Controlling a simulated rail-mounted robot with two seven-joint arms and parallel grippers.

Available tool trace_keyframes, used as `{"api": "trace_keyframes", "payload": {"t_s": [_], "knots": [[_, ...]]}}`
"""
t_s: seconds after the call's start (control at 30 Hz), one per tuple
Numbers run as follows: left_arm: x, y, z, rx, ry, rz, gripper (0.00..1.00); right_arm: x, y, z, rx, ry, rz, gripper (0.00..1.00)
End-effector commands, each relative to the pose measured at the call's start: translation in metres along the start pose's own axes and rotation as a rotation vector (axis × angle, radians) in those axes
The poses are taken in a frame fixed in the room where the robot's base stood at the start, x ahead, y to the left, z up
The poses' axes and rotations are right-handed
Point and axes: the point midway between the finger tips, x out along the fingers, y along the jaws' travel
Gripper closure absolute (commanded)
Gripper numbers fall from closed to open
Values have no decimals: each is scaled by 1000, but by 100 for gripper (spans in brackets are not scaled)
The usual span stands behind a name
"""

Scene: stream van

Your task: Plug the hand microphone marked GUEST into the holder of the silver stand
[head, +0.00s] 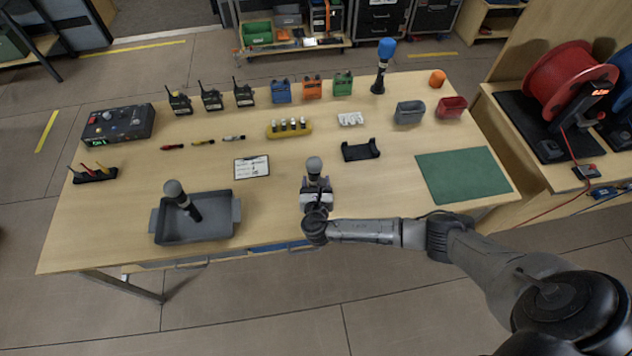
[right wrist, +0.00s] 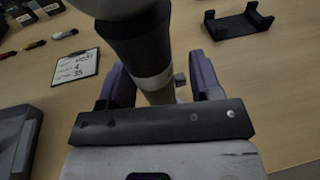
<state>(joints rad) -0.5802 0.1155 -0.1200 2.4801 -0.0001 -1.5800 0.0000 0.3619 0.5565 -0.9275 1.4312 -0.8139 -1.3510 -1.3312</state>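A hand microphone with a grey head (head: 314,165) and black body stands upright at the table's front middle. In the right wrist view its black body (right wrist: 140,45) ends in a pale band, with a small grey knob beside it. My right gripper (head: 316,187) has its fingers (right wrist: 163,82) on either side of the microphone's lower part, with gaps showing; it looks open. Its lower end is hidden, so I cannot tell whether a stand is under it. Another grey-headed microphone (head: 182,199) leans in the grey tray (head: 230,228). No GUEST mark is readable. My left gripper is out of view.
A blue-headed microphone (head: 383,66) stands upright at the back. A black cradle (head: 360,151) lies right of my gripper and a white card (head: 251,168) left of it. Radios and coloured boxes line the back. A green mat (head: 462,174) is at the right.

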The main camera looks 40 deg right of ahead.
Motion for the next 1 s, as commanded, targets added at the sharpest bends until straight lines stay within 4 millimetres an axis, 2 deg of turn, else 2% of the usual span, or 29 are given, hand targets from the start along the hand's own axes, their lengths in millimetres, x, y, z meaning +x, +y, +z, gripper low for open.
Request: {"api": "trace_keyframes", "payload": {"t_s": [0.03,0.23,0.57,0.67,1.0], "knots": [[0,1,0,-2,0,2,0,0,0,0,0,0,0,37],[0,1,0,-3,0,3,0,0,0,0,0,0,0,19],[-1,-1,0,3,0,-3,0,-7,0,0,0,2,1,19],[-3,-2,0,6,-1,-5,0,-20,0,0,1,4,2,19],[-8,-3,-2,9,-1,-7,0,-87,0,0,2,4,2,19]]}}
